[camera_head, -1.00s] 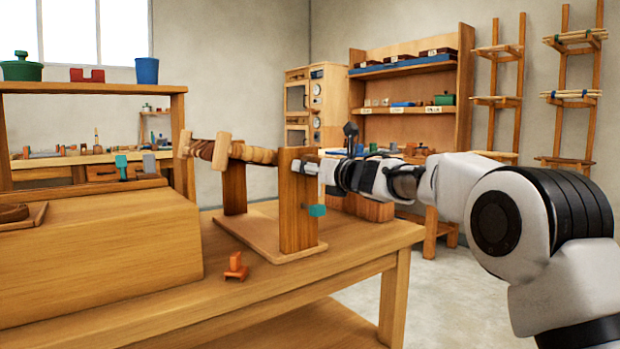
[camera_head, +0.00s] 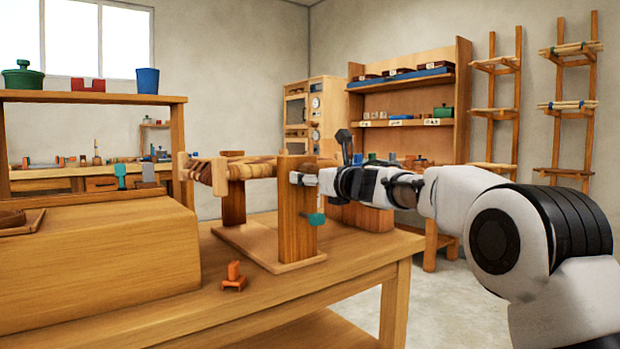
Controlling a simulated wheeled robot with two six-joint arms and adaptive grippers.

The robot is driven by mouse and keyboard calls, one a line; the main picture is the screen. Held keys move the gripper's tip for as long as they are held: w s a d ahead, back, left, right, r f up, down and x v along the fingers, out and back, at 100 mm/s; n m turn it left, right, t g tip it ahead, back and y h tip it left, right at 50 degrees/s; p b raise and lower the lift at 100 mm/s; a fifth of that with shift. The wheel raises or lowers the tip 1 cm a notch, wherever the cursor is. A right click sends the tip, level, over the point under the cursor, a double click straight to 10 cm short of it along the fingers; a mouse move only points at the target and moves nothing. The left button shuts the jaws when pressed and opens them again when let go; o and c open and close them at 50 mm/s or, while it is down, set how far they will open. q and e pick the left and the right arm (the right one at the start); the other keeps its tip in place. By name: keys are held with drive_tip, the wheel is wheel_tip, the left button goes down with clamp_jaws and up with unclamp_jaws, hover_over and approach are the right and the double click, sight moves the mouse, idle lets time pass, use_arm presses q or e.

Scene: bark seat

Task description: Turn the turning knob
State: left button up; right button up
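A wooden winding frame (camera_head: 298,225) stands on the table, with two uprights on a flat base. A wooden roller with brown strands (camera_head: 250,168) runs across it between the uprights. A light wooden crosspiece (camera_head: 219,175) shows near its left end. My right gripper (camera_head: 303,179) reaches in from the right, its fingertips at the outer side of the near upright, at the roller's axle end. The turning knob is not clearly visible there; the fingers and upright hide it, so I cannot tell whether they hold it. A teal peg (camera_head: 316,219) sits low on that upright. My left gripper is not in view.
The wooden table (camera_head: 330,290) carries a small orange piece (camera_head: 234,277) in front of the frame and a large wooden box (camera_head: 100,255) at left. Wooden blocks (camera_head: 361,217) stand behind my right gripper.

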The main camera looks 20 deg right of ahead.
idle(0.3)
drive_tip(key=v, duration=1.2)
